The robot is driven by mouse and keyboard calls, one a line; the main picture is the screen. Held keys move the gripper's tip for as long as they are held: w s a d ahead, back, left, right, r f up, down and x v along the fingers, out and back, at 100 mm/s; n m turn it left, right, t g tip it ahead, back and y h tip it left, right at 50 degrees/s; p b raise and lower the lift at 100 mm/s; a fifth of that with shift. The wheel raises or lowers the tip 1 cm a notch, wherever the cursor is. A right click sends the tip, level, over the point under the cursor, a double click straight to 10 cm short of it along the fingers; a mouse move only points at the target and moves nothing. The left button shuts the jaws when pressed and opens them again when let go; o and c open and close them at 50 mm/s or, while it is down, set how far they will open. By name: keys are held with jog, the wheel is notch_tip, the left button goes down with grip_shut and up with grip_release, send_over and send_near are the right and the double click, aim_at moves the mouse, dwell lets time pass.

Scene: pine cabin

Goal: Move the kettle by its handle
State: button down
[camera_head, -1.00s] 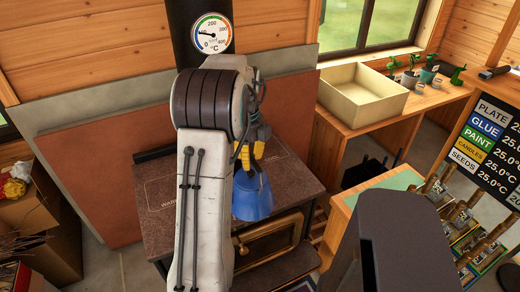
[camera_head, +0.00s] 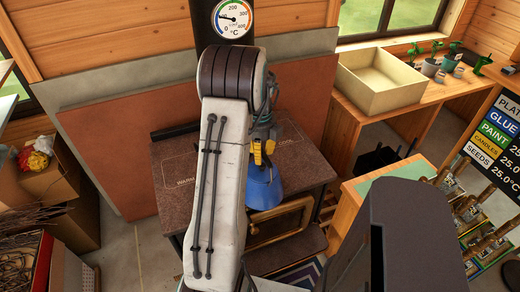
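The blue kettle (camera_head: 264,190) is at the front right part of the dark stove top (camera_head: 180,160), to the right of my forearm. Its lower edge overlaps the stove's front edge in the picture. I cannot tell whether it rests on the stove or hangs just above it. My gripper (camera_head: 262,152), with yellow fingers, is directly over the kettle at its top. The handle and the fingertips' contact are hidden, so I cannot see whether the fingers are closed on it.
A stovepipe with a temperature gauge (camera_head: 232,18) rises behind. At right are an empty cream box (camera_head: 380,82) on a wooden bench, a green-topped table (camera_head: 405,171) and a price board (camera_head: 500,135). Cardboard boxes (camera_head: 60,190) stand at left.

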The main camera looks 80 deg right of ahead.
jog(key=c, duration=0.9)
grip_release()
jog(key=shift+f, duration=0.1)
notch_tip(320, 180, up, 12)
jog(key=b, duration=0.3)
jog(key=shift+w+a, duration=0.1)
